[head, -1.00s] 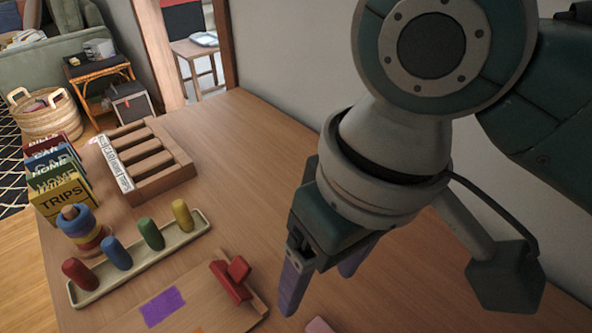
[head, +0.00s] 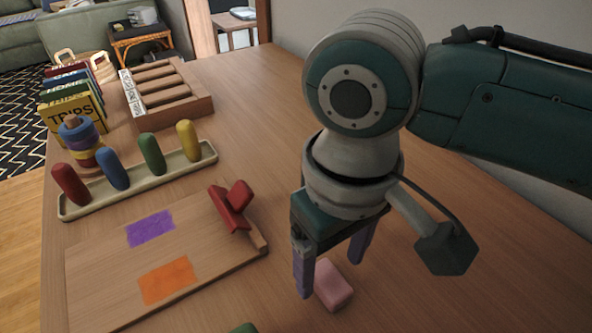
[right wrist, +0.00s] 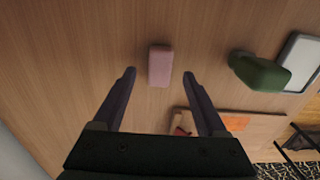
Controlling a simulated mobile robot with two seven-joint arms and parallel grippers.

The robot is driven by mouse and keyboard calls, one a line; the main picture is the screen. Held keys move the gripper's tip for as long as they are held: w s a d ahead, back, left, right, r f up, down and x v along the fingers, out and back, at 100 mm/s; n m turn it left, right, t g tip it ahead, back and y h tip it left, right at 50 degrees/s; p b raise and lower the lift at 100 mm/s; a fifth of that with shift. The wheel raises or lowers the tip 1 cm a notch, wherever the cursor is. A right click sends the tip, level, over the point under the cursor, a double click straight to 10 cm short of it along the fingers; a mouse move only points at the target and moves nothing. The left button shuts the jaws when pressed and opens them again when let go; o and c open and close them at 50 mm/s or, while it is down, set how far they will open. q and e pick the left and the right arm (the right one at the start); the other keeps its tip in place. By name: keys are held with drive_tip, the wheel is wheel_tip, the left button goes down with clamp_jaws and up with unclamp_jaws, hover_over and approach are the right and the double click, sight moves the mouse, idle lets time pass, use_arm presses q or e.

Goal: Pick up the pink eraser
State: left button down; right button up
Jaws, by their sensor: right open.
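The pink eraser (head: 333,286) is a small rounded block lying on the wooden table. My right gripper (head: 334,280) is open and points down above the table, close to the eraser in the head view. One finger partly covers the eraser's left side there. In the right wrist view the eraser (right wrist: 160,66) lies just beyond the fingertips, between the lines of the two fingers (right wrist: 160,72). Nothing is held between the fingers. My left gripper is not in view.
A wooden board (head: 200,280) with purple and orange patches and red blocks (head: 232,207) lies left of the gripper. A green object (right wrist: 260,72) is near the eraser. A peg tray (head: 140,183) and slotted wooden rack (head: 170,112) stand farther back. The table's right side is clear.

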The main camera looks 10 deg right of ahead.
sight(329, 285)
wheel_tip(329, 285, down, 3)
drive_tip(key=shift+r+b, duration=0.2)
drive_tip(key=shift+b, duration=0.1)
drive_tip(key=shift+r, duration=0.1)
clamp_jaws()
